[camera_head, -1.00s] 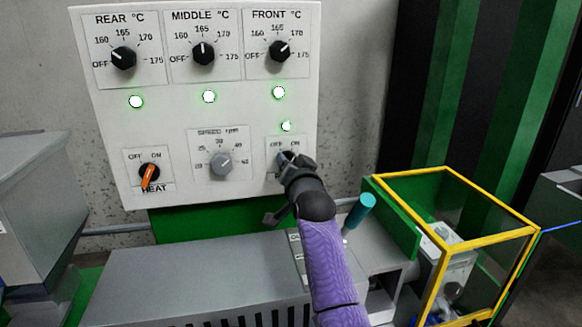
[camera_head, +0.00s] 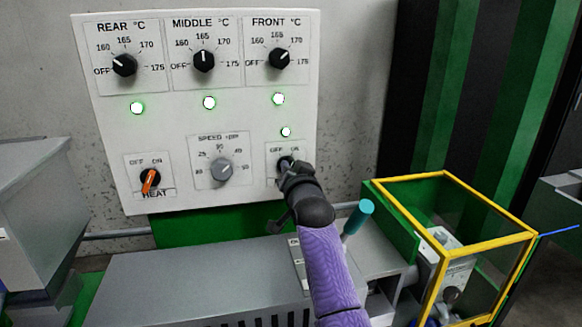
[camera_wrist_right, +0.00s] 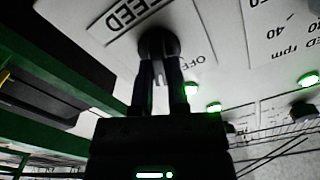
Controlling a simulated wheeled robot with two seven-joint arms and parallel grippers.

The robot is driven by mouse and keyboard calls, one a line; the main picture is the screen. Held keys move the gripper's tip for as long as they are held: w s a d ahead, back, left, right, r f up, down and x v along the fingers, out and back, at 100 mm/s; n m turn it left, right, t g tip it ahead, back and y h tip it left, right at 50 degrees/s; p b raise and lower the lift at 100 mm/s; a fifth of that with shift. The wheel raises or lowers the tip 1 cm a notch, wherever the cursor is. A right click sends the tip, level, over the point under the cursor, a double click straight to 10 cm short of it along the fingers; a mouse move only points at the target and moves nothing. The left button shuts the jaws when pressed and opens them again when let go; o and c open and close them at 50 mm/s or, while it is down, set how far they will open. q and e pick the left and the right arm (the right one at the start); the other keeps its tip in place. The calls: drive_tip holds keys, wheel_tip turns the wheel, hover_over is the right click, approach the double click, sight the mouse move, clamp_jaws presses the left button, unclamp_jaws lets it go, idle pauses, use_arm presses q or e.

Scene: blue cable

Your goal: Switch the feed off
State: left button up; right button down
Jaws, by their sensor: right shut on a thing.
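The feed switch (camera_wrist_right: 158,42) is a round dark knob on the white control panel (camera_head: 235,125), on a plate marked FEED with OFF and ON. In the head view my right gripper (camera_head: 286,168) covers most of it at the panel's lower right. In the right wrist view the two fingers of my right gripper (camera_wrist_right: 160,75) are shut on the switch's grip. The pointer direction is hidden by the fingers. The small green lamp (camera_head: 286,132) above the switch is lit. My left gripper is not in view.
An orange HEAT switch (camera_head: 150,181) and a grey speed knob (camera_head: 221,169) sit left on the panel. Three black temperature knobs run along the top, with lit green lamps below. A grey machine housing (camera_head: 200,283) and a yellow-framed guard (camera_head: 487,238) stand below.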

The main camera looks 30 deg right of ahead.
drive_tip(key=n+p, duration=0.1)
drive_tip(key=n, duration=0.2)
drive_tip(key=n+p, duration=0.2)
drive_tip(key=n, duration=0.2)
drive_tip(key=n+p, duration=0.1)
drive_tip(key=n, duration=0.2)
drive_tip(key=shift+a+n+p, duration=0.25)
drive_tip(key=shift+n+p, duration=0.05)
drive_tip(key=shift+n, duration=0.1)
idle(0.4)
drive_tip(key=c, duration=0.6)
unclamp_jaws()
